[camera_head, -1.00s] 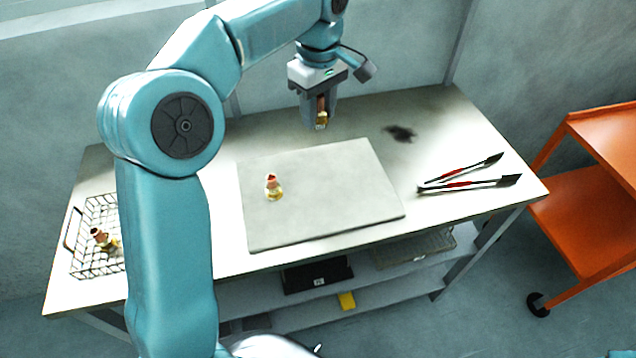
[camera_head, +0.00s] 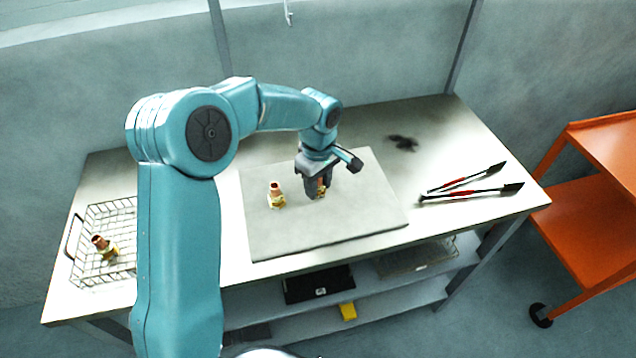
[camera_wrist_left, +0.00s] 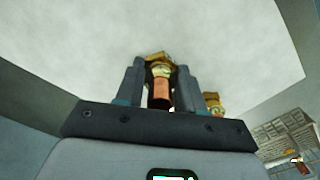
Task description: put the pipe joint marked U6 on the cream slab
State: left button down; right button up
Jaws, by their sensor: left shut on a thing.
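My left gripper (camera_head: 319,194) is shut on a copper and brass pipe joint (camera_head: 321,188), low over the cream slab (camera_head: 330,228). The held joint (camera_wrist_left: 159,88) also shows between the fingers in the left wrist view. I cannot tell whether it touches the slab. A second pipe joint (camera_head: 276,196) stands upright on the slab, just left of the gripper. A third joint (camera_head: 103,247) lies tilted in the wire basket at the left. No marking is readable on any of them. My right gripper is not in view.
The wire basket (camera_head: 77,262) stands at the table's left end. Tongs with red grips (camera_head: 470,190) lie right of the slab. A dark smudge (camera_head: 402,142) is on the table behind. An orange cart (camera_head: 597,200) stands at the right. The slab's right part is clear.

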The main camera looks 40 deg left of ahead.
pick_arm(q)
jog(key=shift+f, duration=0.3)
jog(key=shift+f, duration=0.2)
jog(key=c, duration=0.7)
grip_release()
notch_tip(320, 180, up, 12)
jog(key=shift+r+b, duration=0.25)
jog(key=shift+b, duration=0.15)
